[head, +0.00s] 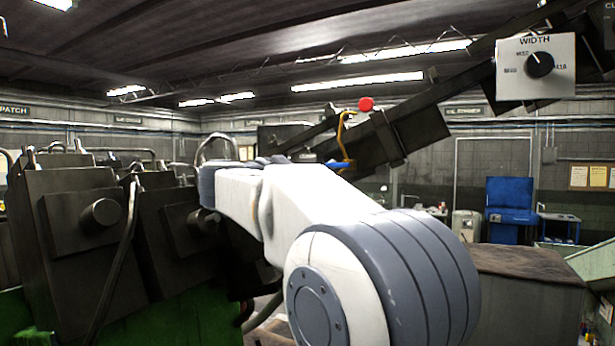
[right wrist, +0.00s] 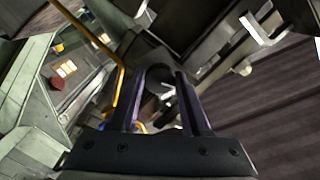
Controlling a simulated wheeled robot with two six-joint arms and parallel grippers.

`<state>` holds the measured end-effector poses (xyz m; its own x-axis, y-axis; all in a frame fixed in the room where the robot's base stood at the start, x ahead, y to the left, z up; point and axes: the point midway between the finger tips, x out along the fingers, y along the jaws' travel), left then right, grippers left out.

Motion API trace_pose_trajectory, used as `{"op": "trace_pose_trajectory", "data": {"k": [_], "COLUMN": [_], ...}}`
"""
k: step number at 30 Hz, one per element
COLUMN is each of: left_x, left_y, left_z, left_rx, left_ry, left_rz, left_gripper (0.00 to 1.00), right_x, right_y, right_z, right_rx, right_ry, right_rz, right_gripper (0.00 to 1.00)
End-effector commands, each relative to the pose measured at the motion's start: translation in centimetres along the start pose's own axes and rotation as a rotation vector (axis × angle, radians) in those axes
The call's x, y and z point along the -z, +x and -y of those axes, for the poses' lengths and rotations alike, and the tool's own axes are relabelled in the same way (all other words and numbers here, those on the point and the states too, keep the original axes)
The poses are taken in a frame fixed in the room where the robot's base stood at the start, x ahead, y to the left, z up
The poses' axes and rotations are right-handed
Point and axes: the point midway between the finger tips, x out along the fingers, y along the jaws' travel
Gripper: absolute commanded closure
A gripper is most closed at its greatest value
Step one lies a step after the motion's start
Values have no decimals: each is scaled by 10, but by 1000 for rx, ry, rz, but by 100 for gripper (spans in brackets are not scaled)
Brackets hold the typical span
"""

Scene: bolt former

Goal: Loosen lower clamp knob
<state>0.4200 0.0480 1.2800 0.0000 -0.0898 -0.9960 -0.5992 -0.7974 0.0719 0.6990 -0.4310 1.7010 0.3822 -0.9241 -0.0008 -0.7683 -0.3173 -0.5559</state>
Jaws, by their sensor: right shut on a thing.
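In the right wrist view a dark round knob (right wrist: 158,73), which looks like the clamp knob, sits between the fingertips of my right gripper (right wrist: 157,82). The two fingers stand apart, one on each side of it, and are shut on it. I cannot tell from this view whether it is the lower one. In the head view my white and grey right arm fills the middle, and its gripper and the clamp are hidden. My left gripper is in neither view.
A dark machine housing (head: 85,225) with a green base stands at left. A width dial panel (head: 536,68) hangs at upper right. A brown-topped grey box (head: 525,270) stands at right.

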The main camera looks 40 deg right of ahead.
Motion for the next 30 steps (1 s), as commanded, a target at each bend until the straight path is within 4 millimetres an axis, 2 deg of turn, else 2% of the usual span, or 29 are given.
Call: {"op": "trace_pose_trajectory", "data": {"k": [1, 6, 9, 17, 24, 30], "left_x": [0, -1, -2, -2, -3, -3], "left_y": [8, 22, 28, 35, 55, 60], "left_z": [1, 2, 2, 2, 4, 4], "left_rx": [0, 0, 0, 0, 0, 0], "left_ry": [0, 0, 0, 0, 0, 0], "left_rz": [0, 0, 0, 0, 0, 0], "left_gripper": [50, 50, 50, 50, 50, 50], "right_x": [-3, -3, -2, -2, -3, -1], "right_y": [0, 0, 0, 0, 0, 0], "right_z": [-2, -2, -2, -1, -2, -1], "right_rx": [1, 2, 2, 1, 2, 1], "right_ry": [52, 254, 352, 475, 759, 892], "right_rz": [-1, -2, -1, -1, -1, 0], "right_gripper": [100, 100, 100, 100, 100, 100]}}
